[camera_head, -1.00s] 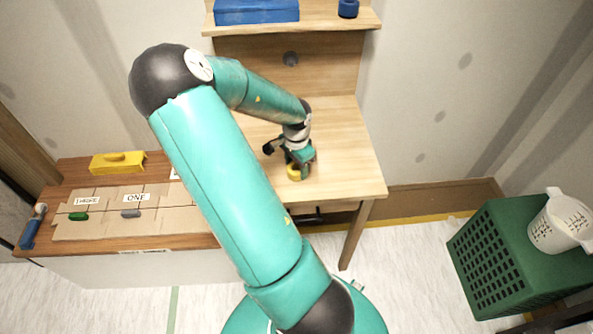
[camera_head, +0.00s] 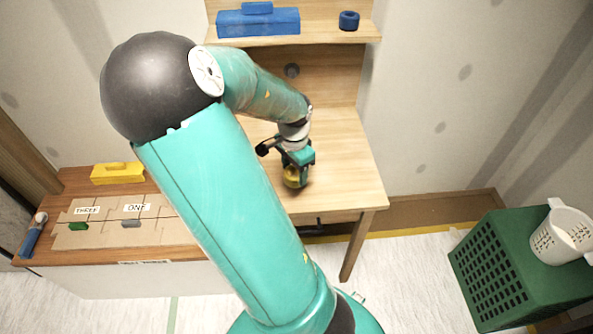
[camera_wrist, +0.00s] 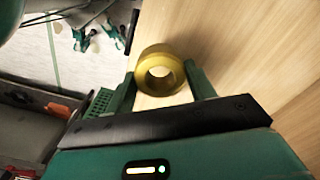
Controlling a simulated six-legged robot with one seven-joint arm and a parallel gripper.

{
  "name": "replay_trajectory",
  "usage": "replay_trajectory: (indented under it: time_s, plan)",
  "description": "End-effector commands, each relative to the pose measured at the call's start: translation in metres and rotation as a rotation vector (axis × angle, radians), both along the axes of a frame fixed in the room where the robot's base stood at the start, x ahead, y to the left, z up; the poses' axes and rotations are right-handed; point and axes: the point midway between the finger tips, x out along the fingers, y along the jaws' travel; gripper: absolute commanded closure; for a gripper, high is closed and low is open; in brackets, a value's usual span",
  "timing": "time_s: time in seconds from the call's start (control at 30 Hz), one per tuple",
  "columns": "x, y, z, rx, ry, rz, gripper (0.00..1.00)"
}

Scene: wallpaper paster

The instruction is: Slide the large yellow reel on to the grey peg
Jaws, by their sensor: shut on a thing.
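The yellow reel (camera_head: 294,177) is a short thick ring in my gripper (camera_head: 299,163), over the wooden desk top (camera_head: 350,172). In the wrist view the reel (camera_wrist: 158,58) sits between the two green fingers of my gripper (camera_wrist: 161,72), its hole facing the camera. The fingers are shut on its sides. I cannot tell how far the reel is above the desk. A small round grey piece (camera_head: 291,70) on the desk's upright back panel looks like the grey peg seen end on. The reel is apart from it, nearer the desk's front.
A shelf above the back panel holds a blue box (camera_head: 258,22) and a small blue reel (camera_head: 348,20). A side table at left holds a yellow block (camera_head: 118,173) and labelled cardboard boxes (camera_head: 108,212). A green crate (camera_head: 503,262) with a white jug (camera_head: 562,235) stands at right.

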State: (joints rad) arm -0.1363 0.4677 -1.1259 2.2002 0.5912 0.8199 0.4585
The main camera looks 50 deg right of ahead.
Motion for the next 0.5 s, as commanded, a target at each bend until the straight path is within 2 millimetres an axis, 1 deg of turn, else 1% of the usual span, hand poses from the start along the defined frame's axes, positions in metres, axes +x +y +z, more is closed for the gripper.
replay_trajectory:
  time_s: [0.03,0.13,0.3,0.5]
  plan:
    - [-0.002,0.010,0.006,0.003,-0.005,0.006,0.68]
    - [-0.011,0.026,0.013,0.005,-0.004,0.007,0.68]
    - [-0.021,0.045,0.022,0.004,-0.003,0.007,0.68]
    - [-0.027,0.058,0.030,0.000,-0.002,0.006,0.68]
